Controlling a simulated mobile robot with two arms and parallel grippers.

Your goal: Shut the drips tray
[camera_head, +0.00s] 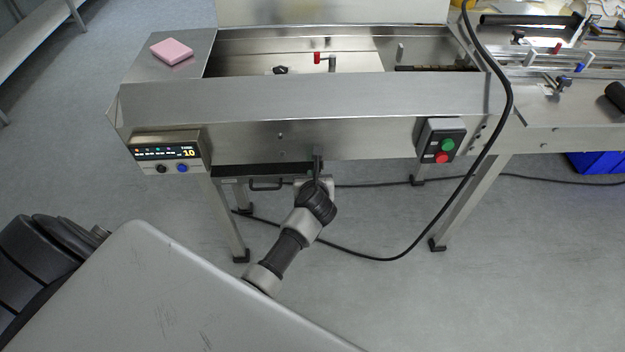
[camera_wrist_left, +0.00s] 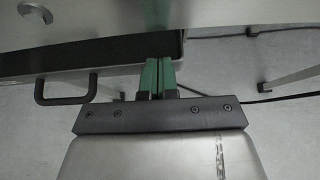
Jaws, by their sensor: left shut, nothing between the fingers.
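The drips tray (camera_head: 262,169) is under the front of the steel wrapper. A dark strip of it shows below the front panel, so it appears to stick out a little. Its black bar handle (camera_head: 265,187) hangs at the front. In the left wrist view the tray's dark strip (camera_wrist_left: 100,57) and handle (camera_wrist_left: 62,92) lie left of my fingers. My left gripper (camera_head: 318,158) is at the tray's right end, below the front panel. Its green fingers (camera_wrist_left: 158,70) are shut and empty, right of the handle. I cannot tell whether they touch the tray. My right gripper is not in view.
The wrapper's front panel (camera_head: 350,140) is directly above the tray. A display box (camera_head: 167,150) is at its left and a green and red button box (camera_head: 441,141) at its right. A black cable (camera_head: 380,258) loops over the floor. A pink block (camera_head: 171,51) lies on top.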

